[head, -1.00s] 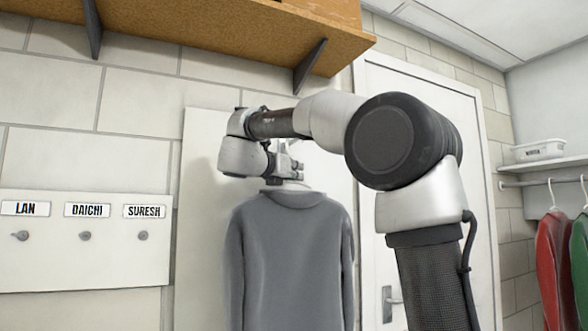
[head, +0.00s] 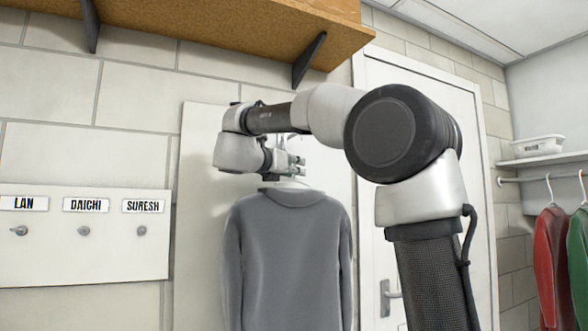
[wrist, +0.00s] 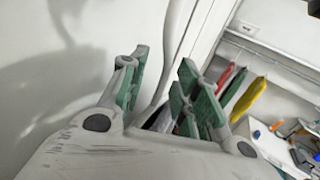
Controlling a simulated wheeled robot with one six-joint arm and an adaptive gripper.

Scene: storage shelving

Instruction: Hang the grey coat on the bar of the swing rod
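The grey coat (head: 287,255) hangs upright below my gripper, in front of a tall white panel, in the head view. A pale hanger piece shows above its collar (head: 291,183). My gripper (head: 296,163) is at the hanger, just above the collar. In the wrist view the green-padded fingers of my gripper (wrist: 160,90) stand apart, with a thin pale curved piece (wrist: 172,60), seemingly the hanger hook, rising between them. The swing rod's bar cannot be made out; my arm hides the area around the hook. The coat itself is not clear in the wrist view.
A wooden shelf (head: 200,35) with dark brackets is above my arm. A board with name labels and pegs (head: 85,260) is at left. A door (head: 385,225) is behind my arm. Red (head: 550,255) and green (head: 580,265) garments hang at right below a white shelf (head: 545,160).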

